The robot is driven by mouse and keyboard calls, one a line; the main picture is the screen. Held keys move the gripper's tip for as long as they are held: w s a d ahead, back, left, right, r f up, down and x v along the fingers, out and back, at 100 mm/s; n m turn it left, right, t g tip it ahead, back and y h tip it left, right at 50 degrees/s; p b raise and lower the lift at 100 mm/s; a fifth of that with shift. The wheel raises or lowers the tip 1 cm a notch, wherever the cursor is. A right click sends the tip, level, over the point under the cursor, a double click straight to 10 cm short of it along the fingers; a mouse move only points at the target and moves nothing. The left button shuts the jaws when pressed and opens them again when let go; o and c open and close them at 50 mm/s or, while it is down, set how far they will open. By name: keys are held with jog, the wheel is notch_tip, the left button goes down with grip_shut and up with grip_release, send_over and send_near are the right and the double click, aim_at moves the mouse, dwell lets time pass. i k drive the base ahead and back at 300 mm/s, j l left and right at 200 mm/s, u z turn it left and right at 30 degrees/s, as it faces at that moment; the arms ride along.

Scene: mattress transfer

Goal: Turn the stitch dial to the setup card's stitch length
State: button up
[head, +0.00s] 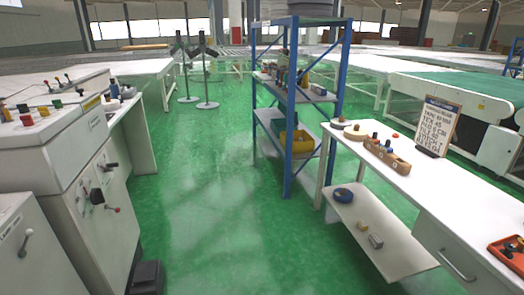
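On the left stands a white machine cabinet (75,150). Its front carries a black knob (97,195), a dark lever above it (108,167) and a red-tipped lever below it (113,209). I cannot tell for sure which control is the stitch dial, and no scale is readable. My gripper is not in view.
Coloured knobs (24,115) sit on the cabinet's top. A blue-framed shelf rack (290,110) stands ahead at centre right. A wooden block holder (386,155) and an orange tray (508,252) are on the right-hand table. The green floor (205,215) between the sides is clear.

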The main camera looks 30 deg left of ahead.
aim_at(22, 108)
jog(key=u, duration=2.6)
jog(key=i+l+u, duration=0.35)
jog(key=l+u, duration=0.35)
jog(key=i+j, duration=0.05)
